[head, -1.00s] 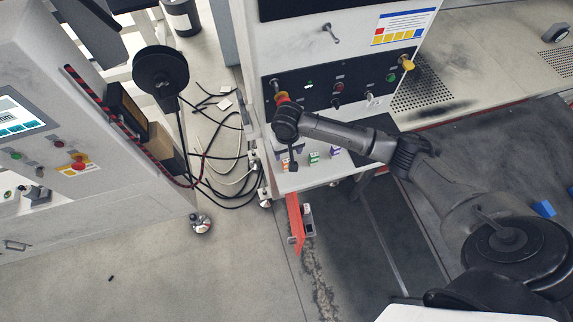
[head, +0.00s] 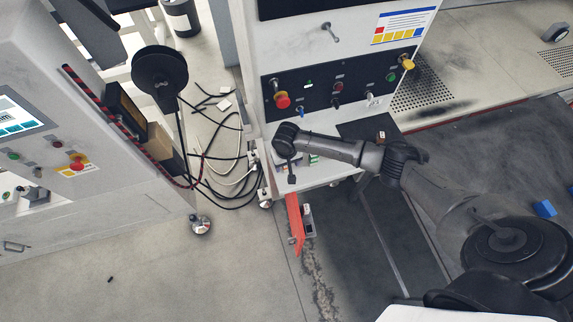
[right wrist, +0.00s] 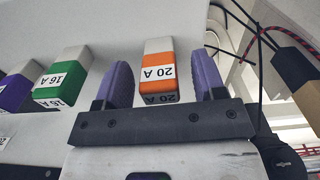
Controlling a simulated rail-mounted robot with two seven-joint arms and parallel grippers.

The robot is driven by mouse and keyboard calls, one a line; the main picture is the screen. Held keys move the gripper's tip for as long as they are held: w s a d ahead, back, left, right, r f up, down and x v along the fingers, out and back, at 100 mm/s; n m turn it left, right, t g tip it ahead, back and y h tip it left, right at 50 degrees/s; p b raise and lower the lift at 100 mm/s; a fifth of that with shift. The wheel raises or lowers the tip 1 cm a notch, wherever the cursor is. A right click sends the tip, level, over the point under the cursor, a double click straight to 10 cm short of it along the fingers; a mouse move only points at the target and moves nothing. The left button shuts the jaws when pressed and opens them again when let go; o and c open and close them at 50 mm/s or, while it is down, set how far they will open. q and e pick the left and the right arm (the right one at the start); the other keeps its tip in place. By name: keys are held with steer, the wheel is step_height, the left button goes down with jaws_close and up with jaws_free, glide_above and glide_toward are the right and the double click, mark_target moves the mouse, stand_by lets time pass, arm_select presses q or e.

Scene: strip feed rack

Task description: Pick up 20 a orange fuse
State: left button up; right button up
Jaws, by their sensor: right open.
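The orange fuse (right wrist: 158,72), with a white top and a "20 A" label, stands in the right wrist view between the two purple fingers of my right gripper (right wrist: 163,78). The fingers are open, one on each side, with visible gaps to it. In the head view my right gripper (head: 291,176) is at the shelf of the control cabinet, and my arm hides the orange fuse there. A green "16 A" fuse (right wrist: 60,78) stands left of the orange one, and a purple fuse (right wrist: 17,88) is further left. My left gripper is not in view.
The cabinet's control panel (head: 340,88), with a red knob (head: 283,100), rises behind the gripper. An orange-red bracket (head: 295,222) hangs below the shelf. Cables (head: 215,165) lie on the floor to the left. The floor in front is mostly clear.

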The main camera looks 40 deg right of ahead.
steer(key=shift+c, duration=0.5)
steer(key=c, duration=0.9)
